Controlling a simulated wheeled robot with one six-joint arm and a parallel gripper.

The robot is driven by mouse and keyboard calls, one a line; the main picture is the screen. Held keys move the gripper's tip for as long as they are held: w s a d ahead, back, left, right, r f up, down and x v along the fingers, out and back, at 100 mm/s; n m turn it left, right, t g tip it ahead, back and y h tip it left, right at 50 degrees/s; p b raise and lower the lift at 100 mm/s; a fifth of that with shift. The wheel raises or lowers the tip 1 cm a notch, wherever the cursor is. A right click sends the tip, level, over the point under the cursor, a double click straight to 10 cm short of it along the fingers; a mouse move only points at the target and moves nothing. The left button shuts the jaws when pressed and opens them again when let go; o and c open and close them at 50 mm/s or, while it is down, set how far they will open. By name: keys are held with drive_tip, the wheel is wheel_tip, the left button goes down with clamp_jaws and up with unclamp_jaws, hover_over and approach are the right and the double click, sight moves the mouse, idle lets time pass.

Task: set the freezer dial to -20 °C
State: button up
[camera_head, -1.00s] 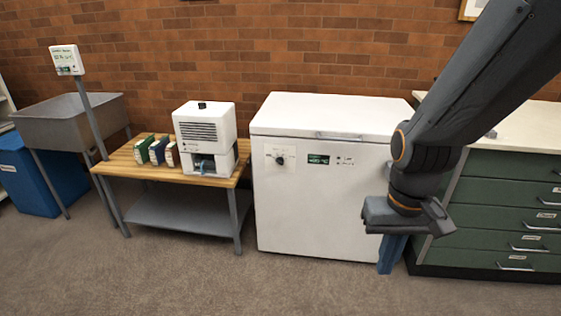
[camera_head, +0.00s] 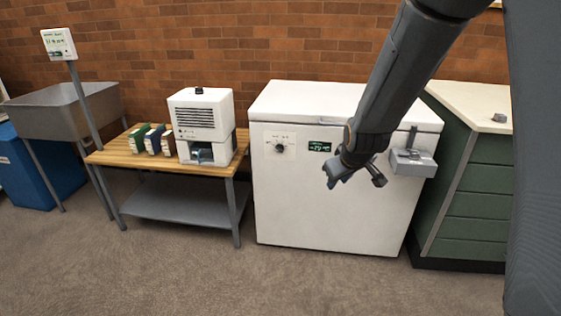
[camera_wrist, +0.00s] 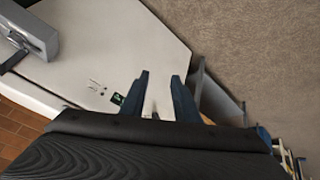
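The white chest freezer (camera_head: 330,205) stands in the middle of the head view, lid down. Its dark round dial (camera_head: 279,147) sits on a pale plate at the upper left of the front. A small green-lit display (camera_head: 319,146) is right of the dial; its digits are too small to read surely. My gripper (camera_head: 333,177) is in front of the freezer, right of and below the dial. In the wrist view my gripper (camera_wrist: 162,86) has its two blue fingers apart, with the display (camera_wrist: 117,99) to their left. A small dark shape shows between the fingers; I cannot tell what it is.
A grey latch box (camera_head: 412,162) juts from the freezer's right front. A wooden-top table (camera_head: 130,156) with a white machine (camera_head: 203,127) stands left. A green drawer cabinet (camera_head: 475,205) is right. The floor in front is clear.

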drive_tip(key=w+a+f+n+t+y+b, duration=0.1)
drive_tip(key=w+a+f+n+t+b, duration=0.25)
drive_tip(key=w, duration=0.65)
drive_tip(key=w+a+f+n+t+b, duration=0.2)
drive_tip(key=w+a+f, duration=0.2)
drive_tip(key=w, duration=0.6)
drive_tip(key=n+t+y+b, duration=0.3)
drive_tip(key=n+t+b, duration=0.3)
drive_tip(key=t, duration=0.1)
approach(279, 149)
drive_tip(key=f+x, duration=0.1)
drive_tip(key=x, duration=0.6)
drive_tip(key=shift+w+r+b, duration=0.25)
drive_tip(key=shift+w+b, duration=0.15)
drive_tip(key=shift+b, duration=0.05)
drive_tip(key=shift+m, duration=0.25)
clamp_jaws()
